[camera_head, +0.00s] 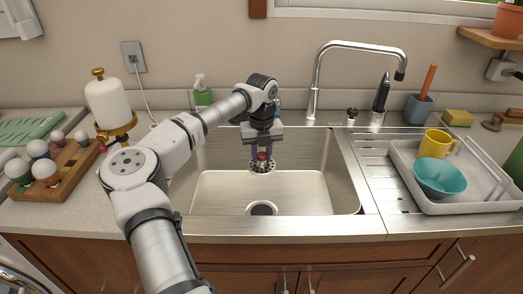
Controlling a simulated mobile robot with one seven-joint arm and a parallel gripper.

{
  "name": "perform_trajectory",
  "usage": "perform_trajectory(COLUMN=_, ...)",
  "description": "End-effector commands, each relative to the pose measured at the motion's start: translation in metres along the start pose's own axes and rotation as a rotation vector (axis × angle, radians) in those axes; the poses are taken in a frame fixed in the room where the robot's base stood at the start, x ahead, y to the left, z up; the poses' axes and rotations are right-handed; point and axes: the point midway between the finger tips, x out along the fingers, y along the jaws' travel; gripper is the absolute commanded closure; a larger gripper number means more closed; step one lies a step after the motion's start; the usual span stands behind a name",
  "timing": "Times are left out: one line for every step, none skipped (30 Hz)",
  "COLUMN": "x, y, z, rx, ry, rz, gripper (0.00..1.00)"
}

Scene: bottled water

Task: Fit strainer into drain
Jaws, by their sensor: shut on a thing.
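The strainer (262,168) is a round metal disc with dark holes and a red knob on top. My gripper (262,157) points down and is shut on the strainer's red knob. It holds the strainer inside the outline of the steel sink (310,195), in front of its back wall. The drain (262,208) is a dark round opening in the sink floor, below the strainer in the picture. The two are apart, and the strainer looks level. Its exact height above the floor is hard to tell.
The faucet (315,85) rises behind the sink. At right, a white tray (430,206) holds a yellow mug (433,144) and a teal bowl (440,178). A green soap bottle (202,95) stands behind my arm. A wooden rack (75,180) is at left. The sink basin is otherwise empty.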

Motion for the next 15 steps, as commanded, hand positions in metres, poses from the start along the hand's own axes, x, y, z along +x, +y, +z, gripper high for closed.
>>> perform_trajectory(x=0.011, y=0.0, z=0.0, rx=0.0, ry=0.0, rz=0.0, gripper=0.96)
perform_trajectory(x=0.014, y=0.0, z=0.0, rx=0.0, ry=0.0, rz=0.0, gripper=0.96)
perform_trajectory(x=0.019, y=0.0, z=0.0, rx=0.0, ry=0.0, rz=0.0, gripper=0.96)
perform_trajectory(x=0.022, y=0.0, z=0.0, rx=0.0, ry=0.0, rz=0.0, gripper=0.96)
perform_trajectory(x=0.026, y=0.0, z=0.0, rx=0.0, ry=0.0, rz=0.0, gripper=0.96)
perform_trajectory(x=0.03, y=0.0, z=0.0, rx=0.0, ry=0.0, rz=0.0, gripper=0.96)
perform_trajectory(x=0.034, y=0.0, z=0.0, rx=0.0, ry=0.0, rz=0.001, gripper=0.96)
perform_trajectory(x=0.038, y=0.0, z=0.0, rx=0.0, ry=0.0, rz=0.0, gripper=0.96)
perform_trajectory(x=0.042, y=0.0, z=0.0, rx=0.0, ry=0.0, rz=0.0, gripper=0.96)
perform_trajectory(x=0.046, y=0.0, z=0.0, rx=0.0, ry=0.0, rz=0.0, gripper=0.96)
perform_trajectory(x=0.05, y=0.0, z=0.0, rx=-0.001, ry=0.0, rz=0.0, gripper=0.96)
perform_trajectory(x=0.054, y=0.0, z=0.0, rx=-0.001, ry=0.0, rz=0.0, gripper=0.96)
perform_trajectory(x=0.058, y=0.0, z=0.0, rx=-0.001, ry=0.0, rz=0.0, gripper=0.96)
perform_trajectory(x=0.062, y=0.0, z=0.0, rx=-0.001, ry=0.0, rz=0.0, gripper=0.96)
perform_trajectory(x=0.067, y=0.0, z=0.0, rx=-0.001, ry=0.0, rz=0.001, gripper=0.96)
